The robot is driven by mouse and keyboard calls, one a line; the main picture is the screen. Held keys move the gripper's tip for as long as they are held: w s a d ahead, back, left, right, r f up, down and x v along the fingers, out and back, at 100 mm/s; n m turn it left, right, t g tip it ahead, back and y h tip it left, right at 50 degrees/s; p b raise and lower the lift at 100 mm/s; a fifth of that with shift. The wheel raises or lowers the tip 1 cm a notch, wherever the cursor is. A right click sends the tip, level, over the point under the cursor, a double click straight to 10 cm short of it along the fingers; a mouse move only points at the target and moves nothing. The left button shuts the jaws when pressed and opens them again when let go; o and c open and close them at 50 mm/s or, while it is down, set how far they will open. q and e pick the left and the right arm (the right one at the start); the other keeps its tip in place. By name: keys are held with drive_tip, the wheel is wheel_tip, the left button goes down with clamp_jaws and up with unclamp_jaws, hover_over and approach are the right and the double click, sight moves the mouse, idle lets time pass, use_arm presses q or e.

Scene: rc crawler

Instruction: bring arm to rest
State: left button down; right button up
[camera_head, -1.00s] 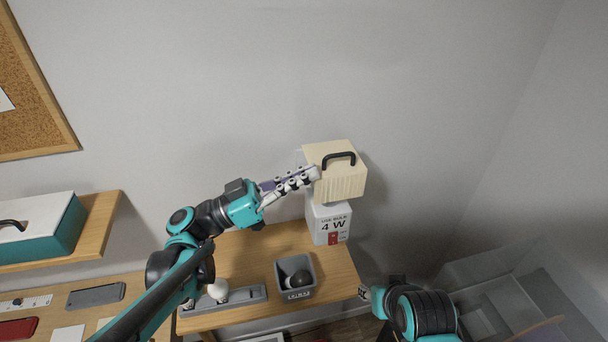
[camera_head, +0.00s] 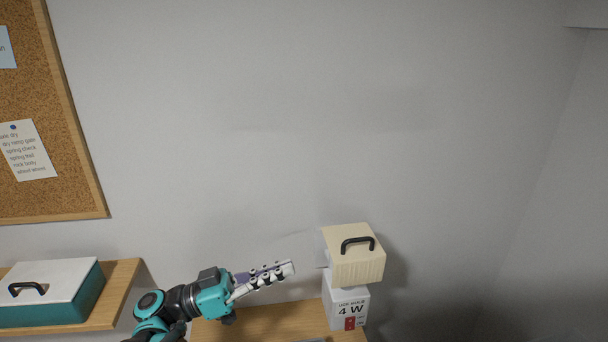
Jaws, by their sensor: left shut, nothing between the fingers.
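My left gripper (camera_head: 285,270) is shut and empty. It comes in from the left above the wooden table (camera_head: 285,318), with its fingers pointing right. Its fingertips show just left of a cream box with a black handle (camera_head: 352,260), with a small gap between them in the picture. My right gripper is outside the view.
A teal case with a white lid (camera_head: 55,290) sits on a wooden shelf (camera_head: 122,282) at the left. A cork board (camera_head: 60,110) hangs on the wall. The upper middle is bare wall.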

use_arm(q)
drive_tip(key=s+d+f+n+y+b, duration=0.1)
drive_tip(key=s+f+n+y+b, duration=0.3)
drive_tip(key=f, duration=0.7)
drive_tip(key=s+d+f+n+y+b, duration=0.1)
drive_tip(key=f+n+y+b, duration=0.4)
drive_tip(key=f, duration=0.6)
drive_tip(key=s+a+f+n+t+y+b, duration=0.2)
drive_tip(key=s+a+f+n+y+b, duration=0.1)
drive_tip(key=a+f+y, duration=0.8)
drive_tip(key=s+a+f+n, duration=0.1)
drive_tip(key=s+a, duration=0.1)
drive_tip(key=a, duration=0.1)
drive_tip(key=shift+s, duration=0.25)
